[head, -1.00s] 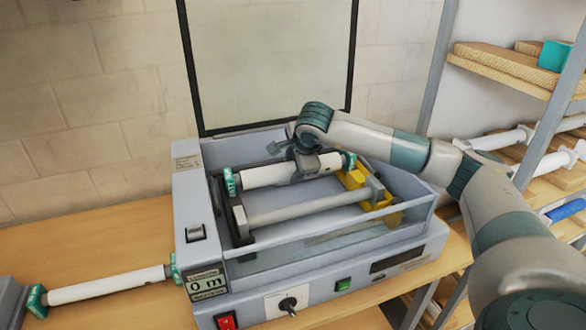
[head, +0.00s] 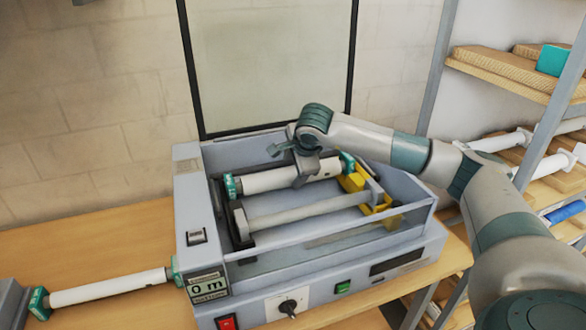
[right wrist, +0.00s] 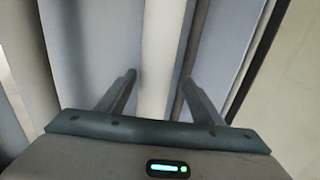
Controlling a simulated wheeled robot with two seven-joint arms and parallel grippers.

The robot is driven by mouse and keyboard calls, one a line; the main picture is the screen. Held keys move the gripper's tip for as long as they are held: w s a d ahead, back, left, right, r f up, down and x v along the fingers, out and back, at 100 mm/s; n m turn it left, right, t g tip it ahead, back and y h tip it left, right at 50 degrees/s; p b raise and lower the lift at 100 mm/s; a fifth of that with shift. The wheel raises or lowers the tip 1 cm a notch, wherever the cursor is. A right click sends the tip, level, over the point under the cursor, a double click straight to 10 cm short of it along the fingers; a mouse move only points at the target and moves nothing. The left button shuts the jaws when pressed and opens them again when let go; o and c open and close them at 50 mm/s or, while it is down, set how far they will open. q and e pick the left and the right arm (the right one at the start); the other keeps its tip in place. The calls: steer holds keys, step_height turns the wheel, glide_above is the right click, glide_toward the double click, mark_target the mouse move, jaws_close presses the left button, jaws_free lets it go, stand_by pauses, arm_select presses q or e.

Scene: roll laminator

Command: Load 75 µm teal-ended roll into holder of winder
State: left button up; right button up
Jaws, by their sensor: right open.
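A white roll with teal ends (head: 262,181) lies across the back of the open winder (head: 185,215). Its left end is by the dark holder side, and its right end is by the yellow holder part (head: 355,183). I cannot tell how fully the ends are seated. My right gripper (head: 308,172) is open, with its fingers on either side of the roll. In the right wrist view the white roll (right wrist: 158,60) runs between the two spread fingers (right wrist: 160,88). A bare grey bar (head: 310,211) lies in front of the roll. My left gripper is not in view.
The winder's clear lid (head: 270,65) stands open behind. Another white teal-ended roll (head: 110,287) lies left of the winder, beside a grey block (head: 10,300). A rack at right holds several rolls, one blue (head: 566,211). The wooden table (head: 90,235) is clear at back left.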

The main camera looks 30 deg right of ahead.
steer(key=shift+r, duration=0.4)
steer(key=b+v, duration=0.5)
steer(key=v, duration=0.6)
steer(key=shift+s+r, duration=0.25)
steer(key=shift+r, duration=0.05)
